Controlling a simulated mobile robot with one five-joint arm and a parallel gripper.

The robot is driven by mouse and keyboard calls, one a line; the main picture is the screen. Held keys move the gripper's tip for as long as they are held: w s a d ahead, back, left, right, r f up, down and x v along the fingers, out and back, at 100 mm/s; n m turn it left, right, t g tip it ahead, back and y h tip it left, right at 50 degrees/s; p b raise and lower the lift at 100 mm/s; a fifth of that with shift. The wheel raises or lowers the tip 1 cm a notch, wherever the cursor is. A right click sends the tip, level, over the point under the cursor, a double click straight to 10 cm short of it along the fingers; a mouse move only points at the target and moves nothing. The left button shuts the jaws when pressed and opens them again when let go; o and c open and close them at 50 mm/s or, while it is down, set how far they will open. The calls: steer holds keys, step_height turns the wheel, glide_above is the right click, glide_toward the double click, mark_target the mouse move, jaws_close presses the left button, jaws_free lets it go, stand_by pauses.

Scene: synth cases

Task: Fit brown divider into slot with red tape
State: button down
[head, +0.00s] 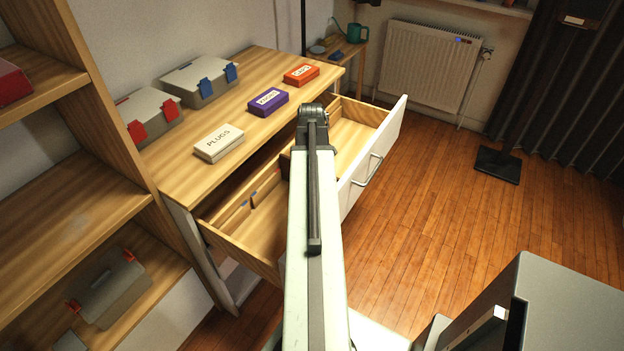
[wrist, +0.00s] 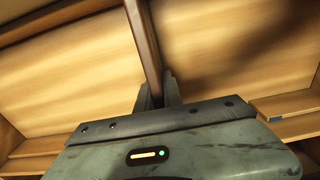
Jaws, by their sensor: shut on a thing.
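The brown divider (wrist: 143,40) is a thin dark strip in the wrist view. It stands between the two fingers of my gripper (wrist: 158,92), which is shut on it, and runs up past the top edge of the frame. Pale wood of the drawer floor shows on both sides of it. The open drawer (head: 240,249) is below my arm in the head view. Blue tape (head: 242,204) marks its inner left side; a blue mark (wrist: 275,119) also shows at right in the wrist view. My arm hides the gripper in the head view.
On the cabinet top stand a white PLUGS box (head: 218,143), a purple box (head: 268,102), an orange-red box (head: 301,75), and grey cases with red latches (head: 150,118) and blue latches (head: 203,82). A shelf unit (head: 75,215) stands at left. The wooden floor (head: 440,210) at right is mostly clear.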

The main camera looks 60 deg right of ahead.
steer(key=shift+f, duration=0.15)
steer(key=c, duration=1.5)
jaws_free()
step_height(320, 180, up, 12)
steer(key=p, duration=1.2)
steer(key=shift+r, duration=0.2)
